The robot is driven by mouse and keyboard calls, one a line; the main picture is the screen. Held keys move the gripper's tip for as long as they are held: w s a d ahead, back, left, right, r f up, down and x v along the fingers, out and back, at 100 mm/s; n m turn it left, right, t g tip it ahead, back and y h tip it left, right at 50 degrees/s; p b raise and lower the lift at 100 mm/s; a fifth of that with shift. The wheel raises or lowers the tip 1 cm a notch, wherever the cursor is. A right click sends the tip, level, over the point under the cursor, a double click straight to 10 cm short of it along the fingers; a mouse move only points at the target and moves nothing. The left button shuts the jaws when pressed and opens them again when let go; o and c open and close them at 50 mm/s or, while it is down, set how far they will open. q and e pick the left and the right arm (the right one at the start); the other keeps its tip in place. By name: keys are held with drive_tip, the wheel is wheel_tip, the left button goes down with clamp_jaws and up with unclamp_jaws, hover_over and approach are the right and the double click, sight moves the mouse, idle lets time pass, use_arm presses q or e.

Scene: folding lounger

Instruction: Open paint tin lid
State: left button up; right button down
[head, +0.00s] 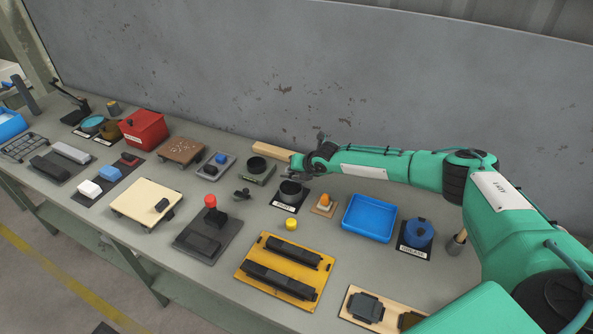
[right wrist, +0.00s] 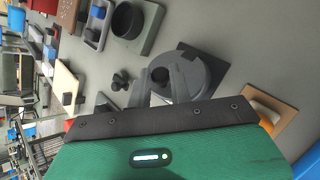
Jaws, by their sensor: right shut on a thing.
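A grey round tin (head: 290,194) stands on a dark labelled mat (head: 281,207) near the middle of the bench in the head view. The right wrist view shows its grey round lid (right wrist: 201,88) with a small black knob (right wrist: 160,74). My right gripper (head: 293,172) is directly above the tin, pointing down. Its two fingers (right wrist: 165,84) are shut on the knob. The palm hides part of the lid, and I cannot tell whether the lid sits on the rim or slightly above it. My left gripper is in neither view.
A black cup on a grey block (head: 257,170) and a small black knob piece (head: 241,194) stand left of the tin. An orange cone (head: 325,200), a blue tray (head: 369,219) and a blue canister (head: 418,233) stand right. A yellow cylinder (head: 291,223) is in front.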

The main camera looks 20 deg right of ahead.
drive_tip(key=shift+d, duration=0.1)
drive_tip(key=c, duration=1.3)
unclamp_jaws()
drive_tip(key=shift+s+r, duration=0.35)
drive_tip(key=b+v, duration=0.3)
drive_tip(key=v, duration=1)
drive_tip(key=shift+d, duration=0.1)
drive_tip(key=shift+f, duration=0.1)
